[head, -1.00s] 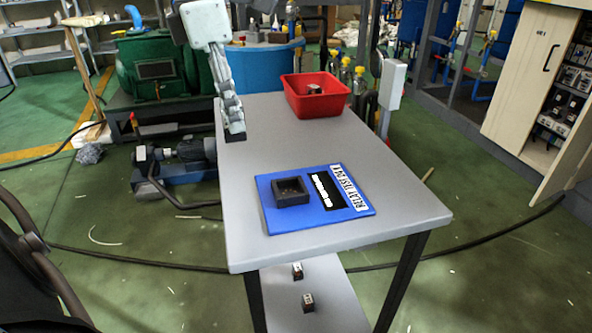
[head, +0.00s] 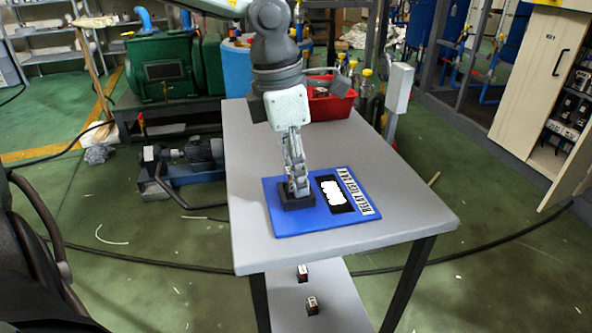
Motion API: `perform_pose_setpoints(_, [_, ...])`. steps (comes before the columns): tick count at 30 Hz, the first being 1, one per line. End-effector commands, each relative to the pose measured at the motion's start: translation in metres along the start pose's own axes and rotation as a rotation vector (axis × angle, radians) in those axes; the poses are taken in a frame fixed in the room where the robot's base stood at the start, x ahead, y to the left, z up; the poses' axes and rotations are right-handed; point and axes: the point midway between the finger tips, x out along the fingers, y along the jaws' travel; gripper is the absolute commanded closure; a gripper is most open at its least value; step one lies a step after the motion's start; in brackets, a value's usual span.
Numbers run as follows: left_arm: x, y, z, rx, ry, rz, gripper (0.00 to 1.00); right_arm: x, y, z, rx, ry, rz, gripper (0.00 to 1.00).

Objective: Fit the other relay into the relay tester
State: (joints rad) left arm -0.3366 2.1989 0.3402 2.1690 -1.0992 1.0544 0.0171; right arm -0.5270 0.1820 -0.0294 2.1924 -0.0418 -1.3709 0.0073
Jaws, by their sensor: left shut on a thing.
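The relay tester (head: 285,225) is a blue board on the grey table, with a black square socket (head: 298,203), a black panel and a white label strip. My left gripper (head: 298,190) points straight down over the socket, its fingertips at the socket's opening. It is shut on a relay that the fingers and the socket walls hide; I cannot tell how deep it sits. Another small dark relay (head: 320,92) lies in the red bin (head: 334,106) at the back of the table. My right gripper is not in view.
Two small relay-like blocks, one farther back (head: 303,272) and one nearer (head: 312,305), lie on the table's lower shelf (head: 340,300). The grey tabletop (head: 400,200) is clear right of the tester. My left arm partly covers the red bin.

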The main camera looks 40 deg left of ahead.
Motion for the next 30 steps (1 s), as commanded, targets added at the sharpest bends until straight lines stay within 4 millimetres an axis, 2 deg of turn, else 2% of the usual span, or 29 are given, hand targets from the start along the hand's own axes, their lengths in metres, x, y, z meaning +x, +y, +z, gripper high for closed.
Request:
perform_pose_setpoints(9, [0.002, 0.000, 0.000, 0.000, 0.000, 0.000, 1.00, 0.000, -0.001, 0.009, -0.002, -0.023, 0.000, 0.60])
perform_pose_setpoints(10, [0.001, 0.000, 0.000, 0.000, 0.000, 0.000, 0.68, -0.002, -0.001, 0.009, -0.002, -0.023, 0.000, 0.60])
perform_pose_setpoints(14, [0.001, 0.000, 0.000, 0.000, 0.000, 0.000, 0.52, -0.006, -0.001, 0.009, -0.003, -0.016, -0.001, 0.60])
perform_pose_setpoints(26, [-0.003, 0.000, 0.000, 0.000, 0.000, 0.000, 0.51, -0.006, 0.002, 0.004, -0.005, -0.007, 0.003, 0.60])
perform_pose_setpoints(27, [-0.007, 0.001, 0.001, -0.001, -0.003, 0.002, 0.51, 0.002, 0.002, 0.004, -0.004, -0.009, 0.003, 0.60])
perform_pose_setpoints(30, [-0.025, 0.001, 0.001, 0.000, -0.005, 0.004, 0.51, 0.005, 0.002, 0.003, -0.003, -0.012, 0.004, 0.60])
